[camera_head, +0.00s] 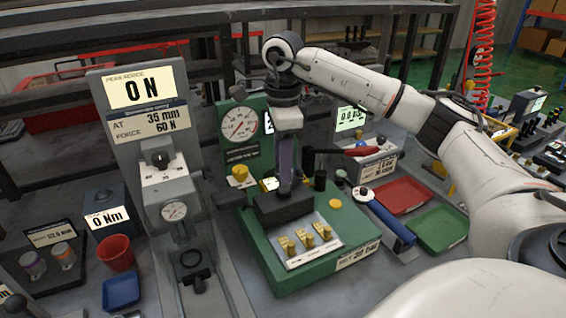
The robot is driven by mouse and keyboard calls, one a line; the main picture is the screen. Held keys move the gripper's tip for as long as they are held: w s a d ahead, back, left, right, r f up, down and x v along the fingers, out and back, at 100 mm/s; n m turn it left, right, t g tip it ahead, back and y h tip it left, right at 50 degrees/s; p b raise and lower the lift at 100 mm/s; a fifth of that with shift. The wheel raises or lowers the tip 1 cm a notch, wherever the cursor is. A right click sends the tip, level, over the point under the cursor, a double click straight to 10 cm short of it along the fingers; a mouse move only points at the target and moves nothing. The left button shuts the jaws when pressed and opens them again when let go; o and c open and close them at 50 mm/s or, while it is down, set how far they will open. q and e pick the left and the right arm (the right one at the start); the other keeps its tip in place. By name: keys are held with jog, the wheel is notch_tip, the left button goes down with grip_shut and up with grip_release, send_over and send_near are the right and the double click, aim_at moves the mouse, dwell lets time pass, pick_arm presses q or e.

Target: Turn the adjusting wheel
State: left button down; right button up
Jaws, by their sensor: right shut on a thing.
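My right arm comes in from the right and reaches over the green test stand (340,262). My right gripper (285,187) points straight down over a dark block (284,209) on the stand. Its jaws are shut at the top of this block, on what seems to be the adjusting wheel; the fingers hide the wheel, so its shape does not show. A round pressure gauge (239,125) stands behind on the green panel. Several brass fittings (307,238) sit on a pale plate in front of the block. My left gripper is not in view.
A grey force tester (176,190) reading 0 N stands to the left. A red cup (115,252) and blue bin (121,291) are left of it.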

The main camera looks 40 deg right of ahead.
jog(key=m+p, duration=0.1)
jog(key=m, duration=0.1)
jog(key=shift+r+m, duration=0.1)
jog(key=shift+m, duration=0.2)
jog(key=m, duration=0.2)
jog(key=shift+w+m+p, duration=0.1)
jog(key=shift+m+p, duration=0.2)
jog(key=shift+m, duration=0.1)
jog(key=m, duration=0.4)
jog(key=shift+d+m, duration=0.15)
jog(key=shift+m, duration=1.95)
jog(key=o, duration=1)
jog(key=shift+o, duration=0.2)
